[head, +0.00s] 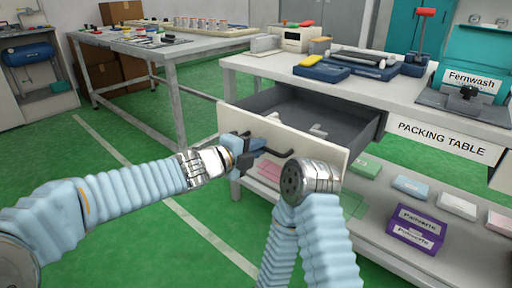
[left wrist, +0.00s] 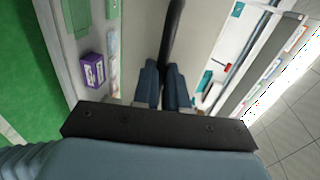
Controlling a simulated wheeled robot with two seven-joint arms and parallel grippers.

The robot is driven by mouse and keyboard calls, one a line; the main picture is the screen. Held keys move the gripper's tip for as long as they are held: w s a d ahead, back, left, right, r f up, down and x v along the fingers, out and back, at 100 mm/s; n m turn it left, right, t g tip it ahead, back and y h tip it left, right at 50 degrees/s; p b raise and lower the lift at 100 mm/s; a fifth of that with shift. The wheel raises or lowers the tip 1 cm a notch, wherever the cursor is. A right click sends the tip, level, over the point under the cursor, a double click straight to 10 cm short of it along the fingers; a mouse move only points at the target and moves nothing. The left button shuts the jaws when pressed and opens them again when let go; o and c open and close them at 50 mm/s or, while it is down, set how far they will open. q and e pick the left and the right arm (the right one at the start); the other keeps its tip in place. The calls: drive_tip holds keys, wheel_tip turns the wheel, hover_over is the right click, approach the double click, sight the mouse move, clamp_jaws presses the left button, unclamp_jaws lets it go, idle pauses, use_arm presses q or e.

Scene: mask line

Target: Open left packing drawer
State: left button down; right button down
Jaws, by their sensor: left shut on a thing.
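The left packing drawer (head: 300,145) under the packing table is pulled well out, and its grey inside (head: 325,112) shows from above. My left gripper (head: 262,147) is at the drawer's front and shut on its dark bar handle (head: 284,154). In the left wrist view the two blue fingers (left wrist: 165,85) close around the black handle (left wrist: 174,35), with the pale drawer front behind it. My right arm rises at the lower middle, close in front of the drawer; its gripper is not in view.
The packing table (head: 400,98) bears blue trays, a yellow item (head: 326,60) and a Fernwash box (head: 472,82). Its lower shelf (head: 375,225) holds a purple box (head: 417,228) and several pale packs. The green floor to the left is clear, with another table (head: 165,48) behind.

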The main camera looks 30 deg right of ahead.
use_arm(q)
drive_tip(key=shift+a, duration=0.15)
drive_tip(key=c, duration=1.2)
unclamp_jaws()
drive_tip(key=shift+s+a, duration=0.1)
drive_tip(key=v, duration=1.3)
drive_tip(key=shift+s+a+p, duration=0.2)
drive_tip(key=shift+a+p, duration=0.05)
drive_tip(key=shift+p, duration=0.15)
